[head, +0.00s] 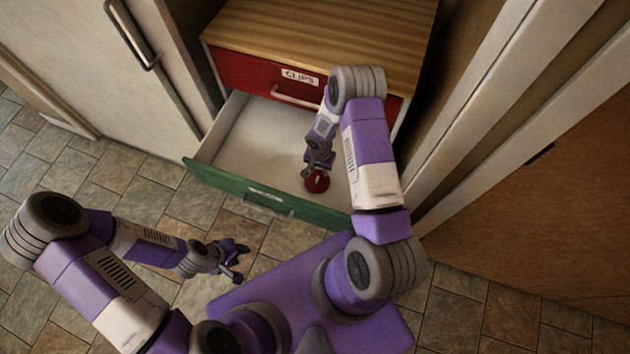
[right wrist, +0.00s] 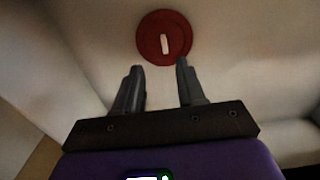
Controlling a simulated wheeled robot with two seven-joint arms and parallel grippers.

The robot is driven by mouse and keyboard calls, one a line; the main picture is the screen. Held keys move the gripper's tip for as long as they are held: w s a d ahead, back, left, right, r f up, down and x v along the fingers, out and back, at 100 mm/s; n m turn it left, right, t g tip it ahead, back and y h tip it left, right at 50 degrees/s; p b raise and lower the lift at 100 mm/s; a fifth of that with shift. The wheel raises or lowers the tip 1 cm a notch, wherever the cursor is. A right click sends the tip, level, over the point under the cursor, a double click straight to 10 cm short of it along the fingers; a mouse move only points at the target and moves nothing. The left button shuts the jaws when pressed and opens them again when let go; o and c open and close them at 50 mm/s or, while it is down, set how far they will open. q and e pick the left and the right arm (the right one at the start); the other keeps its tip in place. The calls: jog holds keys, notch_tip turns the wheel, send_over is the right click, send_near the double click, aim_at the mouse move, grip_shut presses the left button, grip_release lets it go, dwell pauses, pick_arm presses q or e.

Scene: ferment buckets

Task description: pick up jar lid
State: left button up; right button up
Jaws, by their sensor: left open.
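The jar lid (head: 317,182) is a round red disc inside the open drawer (head: 255,140). In the right wrist view the lid (right wrist: 151,38) has a small pale mark at its middle and lies just beyond the fingertips. My right gripper (head: 317,166) reaches down into the drawer above the lid and hides part of it. In the right wrist view its fingers (right wrist: 160,69) are apart with nothing between them. My left gripper (head: 238,262) is open and empty over the tiled floor, outside the drawer.
The open drawer has a green front (head: 265,199) and pale walls. Above it is a shut red drawer (head: 240,68) with a label and handle, under a wooden top (head: 330,28). A pale cabinet door (head: 90,65) stands left and a brown panel (head: 540,220) right. Tiled floor (head: 130,190) is free at left.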

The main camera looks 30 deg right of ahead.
aim_at(317, 179)
jog(key=f, duration=0.2)
jog(key=f+b, duration=0.1)
jog(key=f, duration=0.2)
jog(key=f+b, duration=0.1)
jog(key=f, duration=0.2)
jog(key=shift+w+a, duration=0.25)
jog(key=shift+w, duration=0.05)
grip_shut()
